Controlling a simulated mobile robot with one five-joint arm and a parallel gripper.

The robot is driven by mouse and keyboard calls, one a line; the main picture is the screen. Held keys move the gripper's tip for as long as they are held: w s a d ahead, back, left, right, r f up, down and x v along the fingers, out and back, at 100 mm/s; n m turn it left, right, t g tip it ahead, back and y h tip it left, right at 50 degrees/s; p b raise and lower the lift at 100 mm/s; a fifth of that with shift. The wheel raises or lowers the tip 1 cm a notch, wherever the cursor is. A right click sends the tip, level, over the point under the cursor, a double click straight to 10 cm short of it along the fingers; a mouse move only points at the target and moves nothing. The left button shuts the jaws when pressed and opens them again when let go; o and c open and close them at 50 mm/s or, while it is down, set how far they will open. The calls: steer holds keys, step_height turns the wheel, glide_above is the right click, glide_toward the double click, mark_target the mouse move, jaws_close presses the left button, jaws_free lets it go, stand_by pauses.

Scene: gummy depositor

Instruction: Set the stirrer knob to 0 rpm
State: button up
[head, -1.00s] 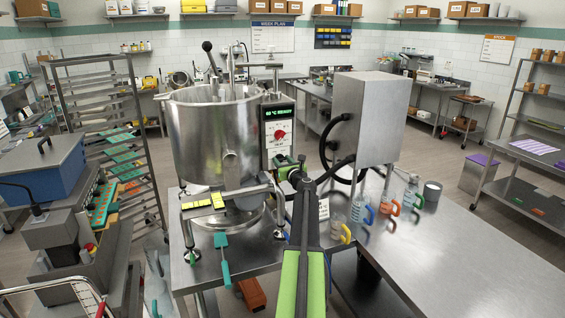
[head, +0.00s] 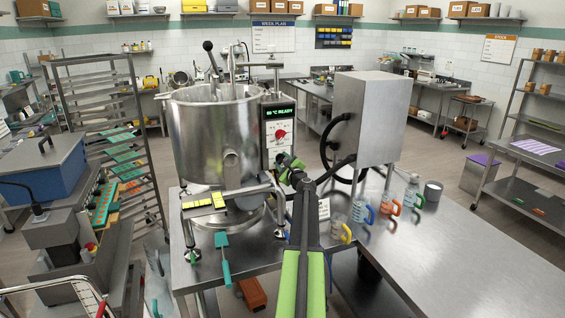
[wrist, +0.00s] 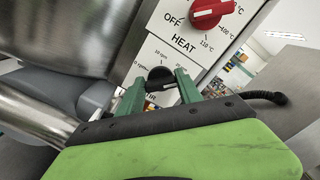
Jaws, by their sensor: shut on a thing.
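The black stirrer knob (wrist: 160,76) sits low on the white control panel (wrist: 150,56) in the wrist view, below the HEAT label. My gripper (wrist: 160,86) has its two green fingers on either side of the knob and is shut on it. Scale marks for 0 rpm and 10 rpm show around the knob; I cannot tell exactly where its pointer stands. In the head view my gripper (head: 290,162) is at the lower end of the panel and hides the knob.
The red heat knob (wrist: 208,12) is just above on the same panel. The steel kettle (head: 212,135) stands left of the panel, and a steel box (head: 362,118) stands right. Several handled jugs (head: 366,212) stand on the table. The table's right part is clear.

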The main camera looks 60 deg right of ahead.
steer(key=n, duration=1.7)
steer(key=f+n, duration=0.1)
steer(key=n, duration=0.8)
steer(key=shift+s+d+n+b, duration=0.2)
steer(key=shift+n+b, duration=0.1)
steer(key=shift+b, duration=0.1)
steer(key=shift+n, duration=0.3)
steer(key=o, duration=1.4)
steer(key=shift+r, duration=0.1)
steer(key=shift+a, duration=0.1)
